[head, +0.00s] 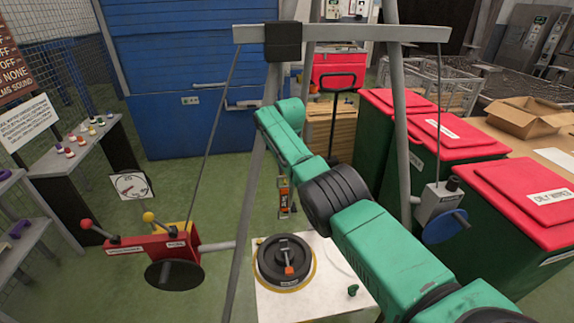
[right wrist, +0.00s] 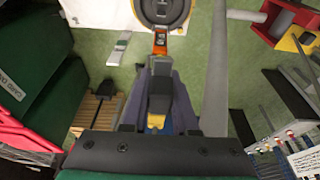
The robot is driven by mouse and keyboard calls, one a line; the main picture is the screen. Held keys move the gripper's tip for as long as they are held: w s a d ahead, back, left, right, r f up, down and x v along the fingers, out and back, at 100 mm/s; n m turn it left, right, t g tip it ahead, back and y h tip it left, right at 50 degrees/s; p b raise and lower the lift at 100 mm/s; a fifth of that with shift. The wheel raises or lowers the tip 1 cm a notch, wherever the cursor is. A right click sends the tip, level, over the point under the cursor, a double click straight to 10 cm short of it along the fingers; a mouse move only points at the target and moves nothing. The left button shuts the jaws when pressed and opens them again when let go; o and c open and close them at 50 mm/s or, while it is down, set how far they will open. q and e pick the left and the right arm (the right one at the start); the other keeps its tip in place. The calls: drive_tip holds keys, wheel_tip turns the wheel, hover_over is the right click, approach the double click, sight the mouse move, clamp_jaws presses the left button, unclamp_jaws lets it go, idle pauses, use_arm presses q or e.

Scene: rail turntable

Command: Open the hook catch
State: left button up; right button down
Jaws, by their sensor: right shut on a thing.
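A narrow orange and grey piece (head: 284,196), which looks like the hook catch, hangs upright near the middle of the head view, just below my green right arm. It also shows as a small orange part (right wrist: 160,43) in the right wrist view. My right gripper (right wrist: 159,62) is shut on this orange part at its fingertips. In the head view the arm hides most of the gripper. A round black turntable (head: 268,262) with an orange and grey lever sits on a white base below. Whether the hook is still seated cannot be told. My left gripper is not in view.
A grey frame (head: 350,33) with slanting legs stands around the work spot. A red lever box (head: 150,247) is at left and a grey box with a blue disc (head: 444,226) at right. Red-lidded green bins (head: 480,190) stand at right. Green floor is open behind.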

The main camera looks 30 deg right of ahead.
idle(0.5)
drive_tip(key=c, duration=0.7)
unclamp_jaws()
